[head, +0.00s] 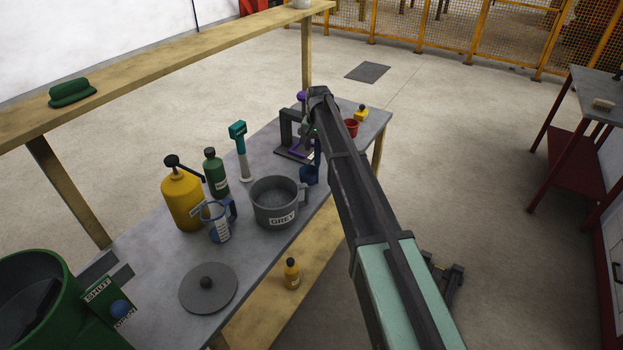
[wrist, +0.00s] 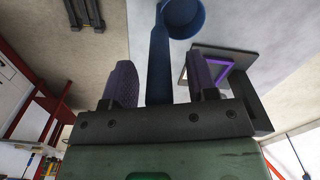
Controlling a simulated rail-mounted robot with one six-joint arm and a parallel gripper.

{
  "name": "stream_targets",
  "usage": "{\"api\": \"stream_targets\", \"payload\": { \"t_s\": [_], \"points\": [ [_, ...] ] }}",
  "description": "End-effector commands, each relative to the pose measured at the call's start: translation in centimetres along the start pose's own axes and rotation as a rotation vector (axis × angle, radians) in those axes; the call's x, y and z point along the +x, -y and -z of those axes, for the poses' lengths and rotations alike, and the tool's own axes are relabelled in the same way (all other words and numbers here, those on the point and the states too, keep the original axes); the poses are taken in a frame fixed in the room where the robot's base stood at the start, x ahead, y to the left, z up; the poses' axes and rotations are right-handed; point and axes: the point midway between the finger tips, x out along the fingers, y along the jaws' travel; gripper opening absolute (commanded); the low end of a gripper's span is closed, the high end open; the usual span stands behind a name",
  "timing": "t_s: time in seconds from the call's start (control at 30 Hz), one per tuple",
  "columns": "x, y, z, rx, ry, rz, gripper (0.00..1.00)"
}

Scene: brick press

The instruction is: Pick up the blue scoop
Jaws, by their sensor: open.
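The blue scoop (head: 309,175) is at the table's right edge in the head view, beside the grey pot, with its handle upward and partly hidden by my arm. In the wrist view the scoop's round bowl (wrist: 184,14) is at the top and its long handle runs down between my fingers. My gripper (wrist: 162,78) has two purple-padded fingers, open, one on each side of the handle. A gap shows on both sides. In the head view my arm hides most of the gripper.
The grey pot (head: 274,204) stands left of the scoop. A dark press (head: 290,128) with purple parts stands behind it, and a red cup (head: 351,128) is farther back. A yellow can (head: 181,200), green bottle (head: 216,178) and measuring jug (head: 218,225) stand left. Floor right of the table is mostly clear.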

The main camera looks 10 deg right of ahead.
Motion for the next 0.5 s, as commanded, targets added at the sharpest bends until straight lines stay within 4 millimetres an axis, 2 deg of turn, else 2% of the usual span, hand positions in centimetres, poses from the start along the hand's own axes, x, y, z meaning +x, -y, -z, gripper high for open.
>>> {"api": "stream_targets", "payload": {
  "t_s": [0.03,0.27,0.5],
  "points": [
    [1.34,-0.02,0.01,0.0,0.0,0.0,0.53],
    [0.84,-0.03,0.01,0.0,0.0,0.0,0.52],
    [0.84,-0.03,0.01,0.0,0.0,0.0,0.15]
  ]
}}
